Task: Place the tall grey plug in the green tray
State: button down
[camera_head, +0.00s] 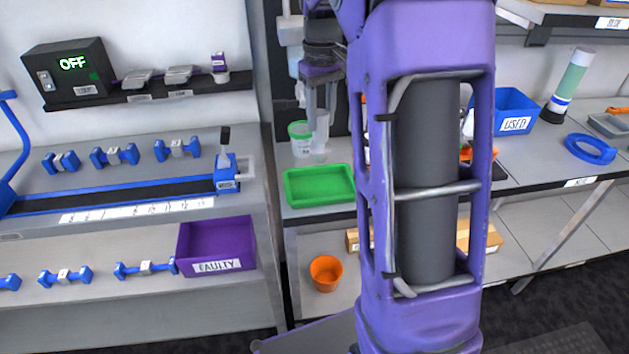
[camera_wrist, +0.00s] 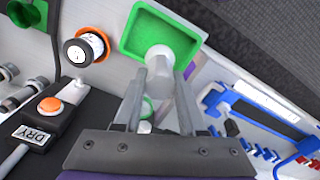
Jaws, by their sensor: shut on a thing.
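The tall grey plug (camera_wrist: 158,72) is between the two fingers of my gripper (camera_wrist: 159,92) in the wrist view, its round pale end pointing away from the wrist. In that view its end overlaps the near part of the green tray (camera_wrist: 190,62). My own arm covers the bench just right of the tray.
A jar with a green lid (camera_head: 301,140) stands close beside the plug, behind the tray. A blue bin marked USED (camera_head: 515,112) and a blue ring (camera_head: 590,148) are on the right bench. An orange pot (camera_head: 326,272) and a purple FAULTY bin (camera_head: 217,245) are lower.

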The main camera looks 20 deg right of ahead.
aim_at(321, 149)
notch_tip(321, 149, down, 9)
jog(key=shift+f+b, duration=0.15)
jog(key=shift+b, duration=0.45)
jog(key=shift+f, duration=0.1)
jog(key=shift+c, duration=2.4)
grip_release()
notch_tip(321, 149, up, 12)
jog(key=shift+r+p, duration=0.15)
jog(key=shift+p, duration=0.7)
